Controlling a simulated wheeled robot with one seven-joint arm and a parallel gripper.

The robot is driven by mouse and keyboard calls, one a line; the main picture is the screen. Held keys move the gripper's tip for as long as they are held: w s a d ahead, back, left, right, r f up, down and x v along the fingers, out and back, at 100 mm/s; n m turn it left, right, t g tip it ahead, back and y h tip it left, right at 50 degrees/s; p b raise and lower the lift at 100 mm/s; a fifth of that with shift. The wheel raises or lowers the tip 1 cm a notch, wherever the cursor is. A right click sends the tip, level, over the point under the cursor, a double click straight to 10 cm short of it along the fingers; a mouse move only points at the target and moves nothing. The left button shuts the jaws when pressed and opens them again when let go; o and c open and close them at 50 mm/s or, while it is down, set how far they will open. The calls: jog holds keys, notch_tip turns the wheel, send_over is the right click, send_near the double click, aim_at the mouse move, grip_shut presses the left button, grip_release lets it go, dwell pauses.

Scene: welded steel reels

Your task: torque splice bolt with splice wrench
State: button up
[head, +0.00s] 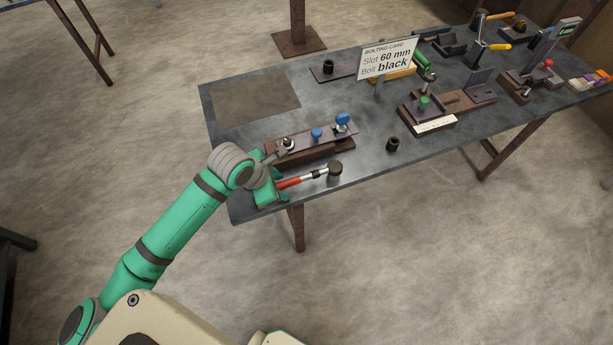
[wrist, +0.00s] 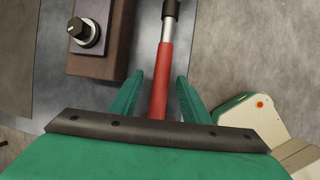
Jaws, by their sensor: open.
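The splice wrench has a red handle (head: 290,183) and a silver shaft. Its far end is at a dark round piece (head: 335,172) near the table's front edge; I cannot tell whether they are joined. In the wrist view the red handle (wrist: 164,75) lies between the two green fingers of my gripper (wrist: 160,79), with gaps on both sides. My gripper (head: 272,187) is open around the handle. The bolt (head: 288,143) stands upright at the left end of the splice fixture (head: 316,152); in the wrist view it (wrist: 86,32) is left of the wrench.
Two blue knobs (head: 316,133) top the fixture, just behind the wrench. A black socket (head: 393,144) stands to the right. A card (head: 388,60) reads "Slot 60 mm, Bolt black". Other fixtures and tools crowd the table's right part. A bare mat (head: 240,100) lies back left.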

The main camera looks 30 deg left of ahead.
grip_shut()
jog(key=shift+w+r, duration=0.1)
jog(key=shift+r, duration=3.5)
